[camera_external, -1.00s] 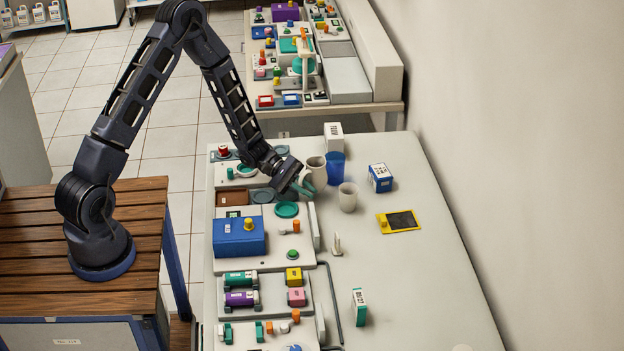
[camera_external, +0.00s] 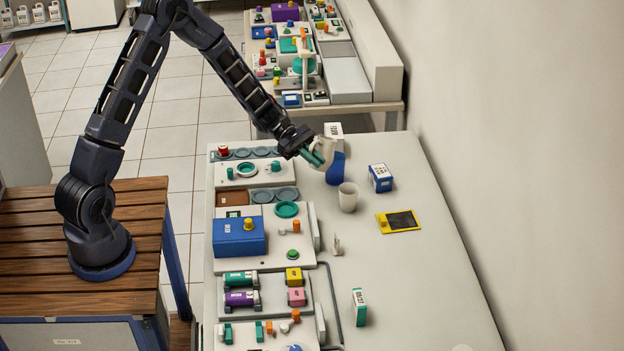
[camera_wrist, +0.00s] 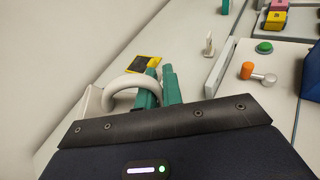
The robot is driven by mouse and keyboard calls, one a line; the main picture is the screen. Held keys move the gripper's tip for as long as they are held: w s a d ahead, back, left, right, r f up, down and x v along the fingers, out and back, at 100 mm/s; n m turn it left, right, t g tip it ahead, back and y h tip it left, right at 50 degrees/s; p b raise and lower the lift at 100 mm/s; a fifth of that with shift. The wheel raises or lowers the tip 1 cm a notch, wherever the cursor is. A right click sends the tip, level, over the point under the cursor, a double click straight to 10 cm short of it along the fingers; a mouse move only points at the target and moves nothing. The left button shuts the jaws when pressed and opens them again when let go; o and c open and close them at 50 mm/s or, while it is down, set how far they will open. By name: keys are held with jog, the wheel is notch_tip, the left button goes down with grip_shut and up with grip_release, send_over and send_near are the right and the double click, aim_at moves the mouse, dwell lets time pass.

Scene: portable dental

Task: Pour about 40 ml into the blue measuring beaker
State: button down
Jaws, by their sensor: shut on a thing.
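The blue measuring beaker (camera_external: 337,172) stands upright on the bench in the external view, partly hidden by a pale mug (camera_external: 328,150). My gripper (camera_external: 317,157) has green fingers shut on the mug's handle. It holds the mug raised and tilted at the beaker's top. In the wrist view, my gripper's fingers (camera_wrist: 158,88) close on the looped handle (camera_wrist: 124,83); the mug's body is mostly out of view. I cannot see any liquid or the level in the beaker.
A second pale cup (camera_external: 348,198) stands close in front of the beaker. A blue-and-white box (camera_external: 380,178) and a yellow device with a dark panel (camera_external: 398,221) lie to the right. The bench's right side is mostly clear.

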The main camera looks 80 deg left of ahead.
aim_at(320, 144)
jog(key=shift+w+a+r+n+g+h, duration=0.35)
jog(key=shift+w+a+r+n, duration=0.4)
jog(key=shift+n, duration=0.45)
jog(key=shift+w+a+r+n+h, duration=0.1)
jog(key=shift+r+n+h, duration=0.1)
jog(key=shift+r+n, duration=0.2)
jog(key=shift+w+a+r+n+h, duration=0.15)
jog(key=shift+r+n, duration=0.15)
jog(key=shift+r, duration=0.15)
jog(key=shift+w+a+n+g, duration=0.15)
jog(key=shift+n+g, duration=0.1)
jog(key=shift+n, duration=0.25)
jog(key=shift+w+a+f+n+h, duration=0.1)
jog(key=shift+w+a+n+h, duration=0.2)
jog(key=shift+n+h, duration=0.3)
jog(key=shift+s+d, duration=0.2)
jog(key=shift+d, duration=0.1)
jog(key=shift+s+d+n, duration=0.2)
jog(key=shift+s+n, duration=0.05)
jog(key=shift+n, duration=0.05)
jog(key=shift+s+d, duration=0.1)
jog(key=shift+r+n, duration=0.35)
jog(key=shift+n, duration=0.05)
